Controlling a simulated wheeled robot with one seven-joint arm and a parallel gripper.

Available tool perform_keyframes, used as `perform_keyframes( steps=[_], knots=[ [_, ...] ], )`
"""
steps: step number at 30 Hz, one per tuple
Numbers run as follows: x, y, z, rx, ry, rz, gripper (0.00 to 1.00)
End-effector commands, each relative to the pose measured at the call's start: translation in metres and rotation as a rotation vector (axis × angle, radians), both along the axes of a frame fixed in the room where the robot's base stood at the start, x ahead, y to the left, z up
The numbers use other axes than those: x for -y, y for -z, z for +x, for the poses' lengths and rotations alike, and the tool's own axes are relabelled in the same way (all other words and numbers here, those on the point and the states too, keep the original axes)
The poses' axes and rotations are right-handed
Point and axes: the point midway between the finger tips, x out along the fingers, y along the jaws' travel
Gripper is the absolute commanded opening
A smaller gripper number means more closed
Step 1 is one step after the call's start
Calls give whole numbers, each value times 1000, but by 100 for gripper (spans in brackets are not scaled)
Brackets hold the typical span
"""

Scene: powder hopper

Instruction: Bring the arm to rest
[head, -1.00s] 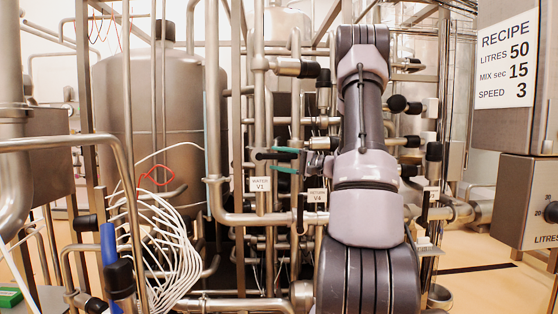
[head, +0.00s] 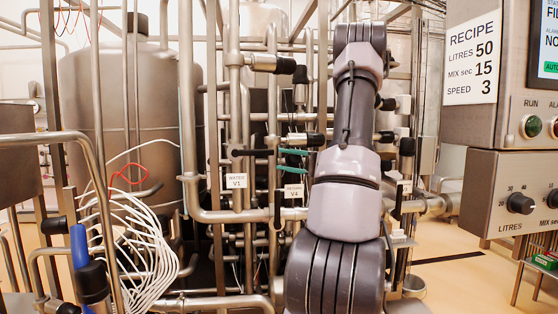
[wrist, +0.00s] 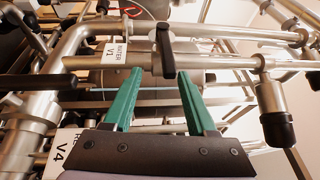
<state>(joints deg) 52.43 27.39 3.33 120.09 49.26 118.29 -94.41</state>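My gripper (head: 280,161) has two green fingers and is open, with nothing between them. In the head view it is in front of the pipework, just above the V4 label (head: 293,191) and right of the black V1 handle (head: 255,153). In the wrist view the open fingers (wrist: 159,76) point towards a steel pipe with the V1 label (wrist: 116,50) and a black handle (wrist: 165,50) hanging across it. I cannot tell the gap to the handle exactly. My arm stands tall and bent in the middle of the head view.
Dense pipes and valves surround the gripper. A steel tank (head: 120,120) stands behind at left, with white cables (head: 140,245) in front. At right are a recipe sign (head: 473,63) and a control panel with a litres knob (head: 520,203).

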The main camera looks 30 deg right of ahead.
Motion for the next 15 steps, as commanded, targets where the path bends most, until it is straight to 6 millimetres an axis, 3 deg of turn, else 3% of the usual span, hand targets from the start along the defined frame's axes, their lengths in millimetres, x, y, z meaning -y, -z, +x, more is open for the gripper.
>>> perform_keyframes(
  steps=[15],
  knots=[
    [-1, -1, 1, 2, -1, 0, 57]
  ],
)
